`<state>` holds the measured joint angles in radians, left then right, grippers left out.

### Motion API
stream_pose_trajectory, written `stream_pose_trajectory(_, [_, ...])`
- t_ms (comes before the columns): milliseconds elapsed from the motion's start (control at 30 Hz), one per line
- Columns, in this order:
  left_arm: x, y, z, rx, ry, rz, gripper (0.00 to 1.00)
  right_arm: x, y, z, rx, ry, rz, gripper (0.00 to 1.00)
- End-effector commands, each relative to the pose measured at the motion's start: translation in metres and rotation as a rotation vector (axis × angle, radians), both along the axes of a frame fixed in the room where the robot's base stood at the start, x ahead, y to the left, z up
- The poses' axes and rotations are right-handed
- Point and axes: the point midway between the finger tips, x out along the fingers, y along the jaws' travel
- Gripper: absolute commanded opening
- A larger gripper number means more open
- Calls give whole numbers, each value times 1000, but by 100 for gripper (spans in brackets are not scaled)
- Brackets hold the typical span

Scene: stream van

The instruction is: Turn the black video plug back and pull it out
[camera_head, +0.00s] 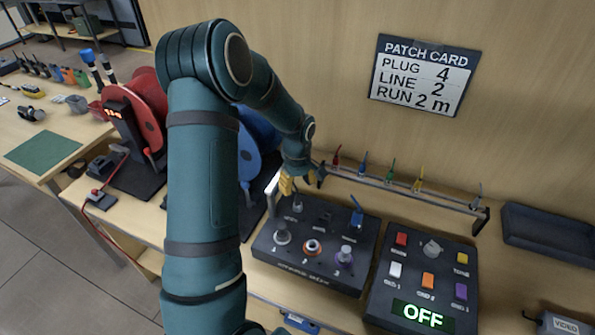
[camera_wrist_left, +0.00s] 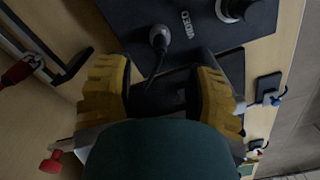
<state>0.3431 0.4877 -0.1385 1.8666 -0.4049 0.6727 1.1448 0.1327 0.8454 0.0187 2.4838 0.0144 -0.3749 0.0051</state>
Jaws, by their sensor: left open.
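The black video plug (camera_wrist_left: 159,38) sits in its socket on the dark stage box (camera_wrist_left: 255,45), beside the VIDEO label, with a thin dark cable trailing off it. In the head view the plug (camera_head: 297,205) is at the box's back left corner. My left gripper (camera_head: 290,184) is above and just behind that corner. In the left wrist view its yellow fingers (camera_wrist_left: 160,92) are spread wide and empty. The plug is ahead of the gap between them, apart from both. My right gripper is not in view.
Other plugs stand in the box's front row, and a blue plug (camera_head: 357,216) at its back right. A rail (camera_head: 400,187) with coloured plugs runs behind. A button panel (camera_head: 380,300) reading OFF stands to the right. Red and blue cable reels (camera_head: 150,105) stand left.

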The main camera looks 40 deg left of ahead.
Motion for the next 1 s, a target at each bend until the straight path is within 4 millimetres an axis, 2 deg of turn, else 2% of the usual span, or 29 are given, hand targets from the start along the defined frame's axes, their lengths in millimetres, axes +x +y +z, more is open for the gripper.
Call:
stream_pose_trajectory(100, [-1,0,-22,-2,4,0,53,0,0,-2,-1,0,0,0])
stream_pose_trajectory(300, [0,0,-46,-1,1,0,53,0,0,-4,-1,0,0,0])
stream_pose_trajectory(500, [0,0,-55,0,-1,0,53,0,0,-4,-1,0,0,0])
stream_pose_trajectory(767, [0,0,-55,0,-1,0,53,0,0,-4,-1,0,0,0])
stream_pose_trajectory(867, [0,0,-55,0,-1,0,24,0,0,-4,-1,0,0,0])
stream_pose_trajectory(933, [0,0,-55,0,-1,0,0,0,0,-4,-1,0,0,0])
stream_pose_trajectory(1000, [0,0,-55,0,-1,0,0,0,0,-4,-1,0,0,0])
